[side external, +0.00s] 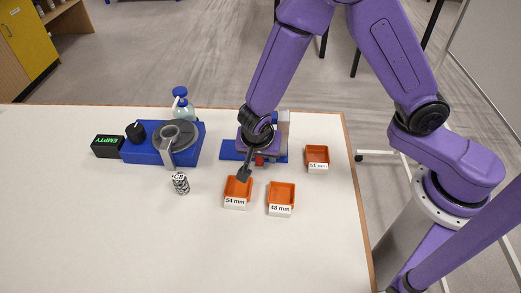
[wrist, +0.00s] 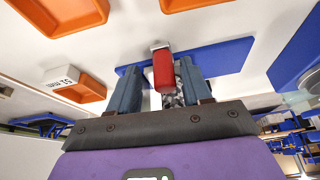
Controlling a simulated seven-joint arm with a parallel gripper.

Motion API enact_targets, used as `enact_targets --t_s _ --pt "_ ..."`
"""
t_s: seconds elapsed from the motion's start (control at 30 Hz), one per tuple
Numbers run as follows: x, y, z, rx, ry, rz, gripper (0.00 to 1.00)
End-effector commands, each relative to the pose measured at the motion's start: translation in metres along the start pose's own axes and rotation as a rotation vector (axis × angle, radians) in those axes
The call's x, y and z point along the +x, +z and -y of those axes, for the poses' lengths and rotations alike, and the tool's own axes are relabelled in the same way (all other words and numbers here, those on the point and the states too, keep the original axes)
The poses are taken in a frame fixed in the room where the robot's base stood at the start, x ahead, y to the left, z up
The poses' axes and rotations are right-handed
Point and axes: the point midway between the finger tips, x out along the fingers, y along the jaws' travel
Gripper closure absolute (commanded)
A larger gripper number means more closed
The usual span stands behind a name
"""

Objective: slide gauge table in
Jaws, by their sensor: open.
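The gauge stand has a blue base (side external: 228,154) and a pale grey upright (side external: 284,124), standing behind the orange trays near the table's right side. My gripper (side external: 262,157) is low over this stand and hides much of it. A small red block (side external: 259,161), seemingly the handle of the sliding table, shows under my gripper. In the wrist view, the red block (wrist: 163,72) lies between the two open fingers of my gripper (wrist: 159,66), with the blue base (wrist: 226,58) behind it. Narrow gaps seem to show beside the block; contact is unclear.
Orange trays labelled 54 mm (side external: 238,188), 48 mm (side external: 281,194) and 51 mm (side external: 317,156) stand close by. A speckled cylinder marked C8 (side external: 181,184), a blue machine (side external: 190,146), a black EMPTY display (side external: 107,146) and a bottle (side external: 181,104) are left. The table front is clear.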

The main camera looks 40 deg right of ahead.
Motion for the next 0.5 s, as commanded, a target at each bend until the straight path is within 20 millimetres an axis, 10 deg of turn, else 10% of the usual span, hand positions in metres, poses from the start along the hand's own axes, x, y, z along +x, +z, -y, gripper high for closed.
enact_targets --t_s 0.5 --pt "-0.072 0.0 0.002 0.002 -0.008 0.001 0.51"
